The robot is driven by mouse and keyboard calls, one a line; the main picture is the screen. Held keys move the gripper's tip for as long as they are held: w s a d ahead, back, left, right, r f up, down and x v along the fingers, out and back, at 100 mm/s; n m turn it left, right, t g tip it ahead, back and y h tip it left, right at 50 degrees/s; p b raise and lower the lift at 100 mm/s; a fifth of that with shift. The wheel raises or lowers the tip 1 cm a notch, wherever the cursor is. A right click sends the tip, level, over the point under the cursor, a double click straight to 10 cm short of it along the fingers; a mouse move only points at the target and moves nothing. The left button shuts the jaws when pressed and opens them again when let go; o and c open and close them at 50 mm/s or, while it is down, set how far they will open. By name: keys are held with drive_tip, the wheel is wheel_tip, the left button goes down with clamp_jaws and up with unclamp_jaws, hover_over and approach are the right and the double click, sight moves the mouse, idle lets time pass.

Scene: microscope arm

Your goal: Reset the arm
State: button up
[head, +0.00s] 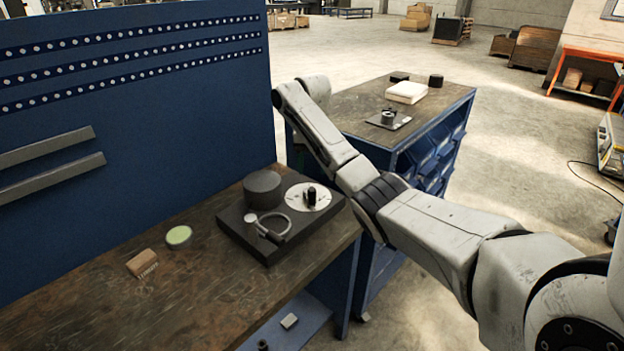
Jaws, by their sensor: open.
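A dark base plate (297,245) lies on the workbench. On it stand a dark round block (263,189), a pale disc (299,199) with an upright black knob (311,196), and a grey curved arm (283,236) with a small knob at its left end. The curved arm lies at the front of the plate, apart from the pale disc. My own white arm reaches in from the right and bends above and behind the plate. My gripper does not show; I cannot see its fingers.
A wooden block (142,263) and a round green-topped dish (178,236) lie on the bench (120,315) left of the plate. A blue perforated panel (140,130) stands behind. A second cabinet (436,108) behind my arm bears small items. Open floor lies to the right.

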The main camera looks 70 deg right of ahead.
drive_tip(key=shift+r, duration=0.5)
